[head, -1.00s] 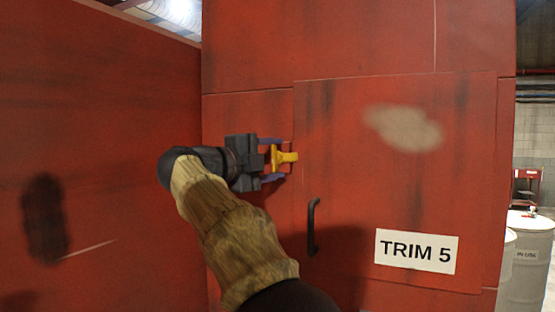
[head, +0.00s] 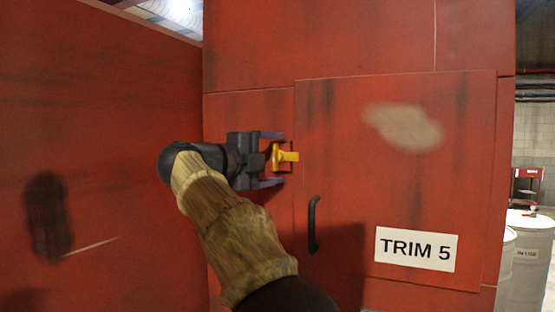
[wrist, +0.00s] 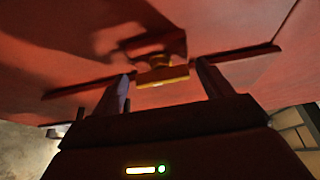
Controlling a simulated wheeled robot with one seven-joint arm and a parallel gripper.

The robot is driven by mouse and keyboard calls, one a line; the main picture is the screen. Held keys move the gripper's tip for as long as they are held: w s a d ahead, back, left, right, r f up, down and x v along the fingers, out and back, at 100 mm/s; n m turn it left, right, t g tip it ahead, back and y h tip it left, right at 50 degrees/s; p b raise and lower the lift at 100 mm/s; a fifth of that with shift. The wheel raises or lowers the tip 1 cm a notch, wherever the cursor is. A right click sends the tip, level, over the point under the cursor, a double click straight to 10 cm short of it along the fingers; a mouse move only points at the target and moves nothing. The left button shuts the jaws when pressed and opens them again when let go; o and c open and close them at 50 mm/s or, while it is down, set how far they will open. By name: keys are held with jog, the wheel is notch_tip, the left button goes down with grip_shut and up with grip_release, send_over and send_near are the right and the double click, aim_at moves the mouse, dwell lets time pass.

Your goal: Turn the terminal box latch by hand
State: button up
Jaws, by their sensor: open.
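The yellow latch (head: 284,157) sits on the red box front at the left edge of the door panel (head: 400,190). My gripper (head: 272,160) is open in front of it, with one finger above the latch and one below in the head view. In the wrist view the yellow latch (wrist: 162,75) lies between the two spread fingers of my gripper (wrist: 166,82). A gap shows between the latch and each finger there. I cannot tell how far the fingertips are from the panel.
A black handle (head: 313,224) stands out from the door below the latch. A white TRIM 5 label (head: 416,249) is on the door's lower right. A red wall (head: 100,150) stands close on the left. Pale drums (head: 530,250) stand at the far right.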

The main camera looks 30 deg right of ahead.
jog(key=b+v, duration=0.2)
jog(key=v, duration=1.5)
jog(key=shift+s+a+b, duration=0.2)
jog(key=shift+b, duration=0.1)
jog(key=shift+w, duration=0.1)
